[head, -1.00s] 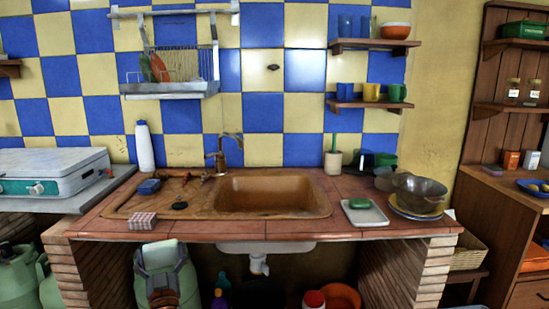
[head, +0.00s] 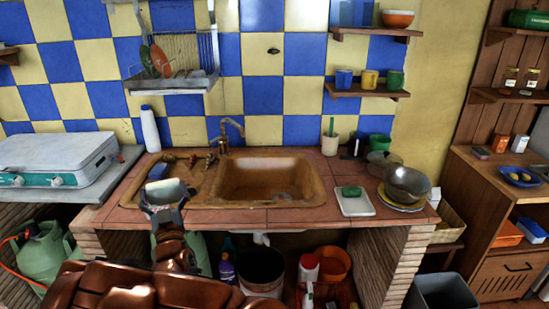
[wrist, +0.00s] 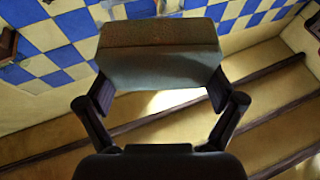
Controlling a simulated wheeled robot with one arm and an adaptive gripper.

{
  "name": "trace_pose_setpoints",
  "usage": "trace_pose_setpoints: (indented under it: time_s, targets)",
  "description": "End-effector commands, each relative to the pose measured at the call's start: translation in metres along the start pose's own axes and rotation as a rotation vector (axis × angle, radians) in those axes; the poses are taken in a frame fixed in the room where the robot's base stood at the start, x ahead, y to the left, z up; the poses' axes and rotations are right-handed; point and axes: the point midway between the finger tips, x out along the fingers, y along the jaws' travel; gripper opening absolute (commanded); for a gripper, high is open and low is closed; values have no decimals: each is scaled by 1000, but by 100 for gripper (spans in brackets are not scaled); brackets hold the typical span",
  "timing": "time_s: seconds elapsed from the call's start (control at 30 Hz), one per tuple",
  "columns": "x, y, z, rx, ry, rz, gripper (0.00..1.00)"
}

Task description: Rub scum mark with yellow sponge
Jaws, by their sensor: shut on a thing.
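My gripper (head: 164,208) is shut on a block-shaped sponge (head: 166,190), which looks pale in the head view. In the wrist view the sponge (wrist: 160,62) looks dull grey-green with a brownish face, held between both fingers of my gripper (wrist: 160,95). In the head view it overlaps the left front of the counter and the drainboard; I cannot tell whether it touches them. The brown sink (head: 262,200) is to its right. I cannot make out a scum mark for certain; a small dark oval spot (head: 273,50) shows on the tiled wall.
A dish rack (head: 178,75) hangs above. A white tray with a green soap (head: 351,192) and a metal bowl (head: 407,184) are at right. The sink basin looks clear.

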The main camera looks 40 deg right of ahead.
Motion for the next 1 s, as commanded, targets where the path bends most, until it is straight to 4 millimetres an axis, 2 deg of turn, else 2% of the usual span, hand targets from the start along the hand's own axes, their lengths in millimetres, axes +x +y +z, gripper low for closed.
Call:
trace_pose_setpoints:
  time_s: [0.03, 0.3, 0.33, 0.57, 0.8, 1.0]
  targets:
    - [6, 0, -13, 0, 0, 0, 65]
    - [17, 1, -40, 0, 0, 0, 65]
    - [17, 6, -24, -4, -15, 11, 65]
    - [25, 31, 34, -24, -112, 68, 65]
    - [30, 60, 103, -32, -304, 138, 65]
    - [32, 79, 137, -24, -501, 174, 65]
